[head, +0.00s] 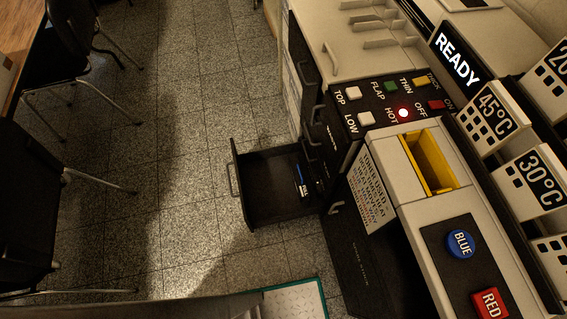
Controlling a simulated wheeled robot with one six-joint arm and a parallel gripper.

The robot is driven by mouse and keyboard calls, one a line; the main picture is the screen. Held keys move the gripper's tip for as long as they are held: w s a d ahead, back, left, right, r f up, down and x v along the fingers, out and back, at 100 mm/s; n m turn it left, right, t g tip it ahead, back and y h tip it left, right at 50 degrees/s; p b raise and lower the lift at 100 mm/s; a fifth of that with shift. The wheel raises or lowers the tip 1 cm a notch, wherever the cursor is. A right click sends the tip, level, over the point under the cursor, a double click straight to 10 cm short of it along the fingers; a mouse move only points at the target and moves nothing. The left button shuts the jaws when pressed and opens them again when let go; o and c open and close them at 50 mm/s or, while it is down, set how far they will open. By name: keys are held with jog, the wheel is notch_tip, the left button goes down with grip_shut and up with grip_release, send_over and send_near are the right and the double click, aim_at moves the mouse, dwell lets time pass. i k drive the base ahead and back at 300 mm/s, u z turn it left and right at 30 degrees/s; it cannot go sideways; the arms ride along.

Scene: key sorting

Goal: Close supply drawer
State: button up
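The supply drawer (262,183) is black and stands pulled out to the left from the dark cabinet below the counter. Its bar handle (231,180) is on the front panel, facing left over the floor. A small dark item with blue and white markings (301,182) lies inside the drawer near the cabinet side. The rest of the drawer's inside looks bare. My gripper is not in view, and nothing is seen touching the drawer or its handle.
Dark chairs (28,200) stand on the left. The tiled floor (180,160) between them and the drawer is clear. A counter (350,50) with a button panel (385,105) is on the right. A teal-edged board (296,300) lies at the bottom.

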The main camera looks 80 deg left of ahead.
aim_at(265, 180)
jog(key=u, duration=2.85)
jog(key=k, duration=1)
jog(key=z, duration=0.35)
jog(key=i, duration=1)
jog(key=u, duration=1.1)
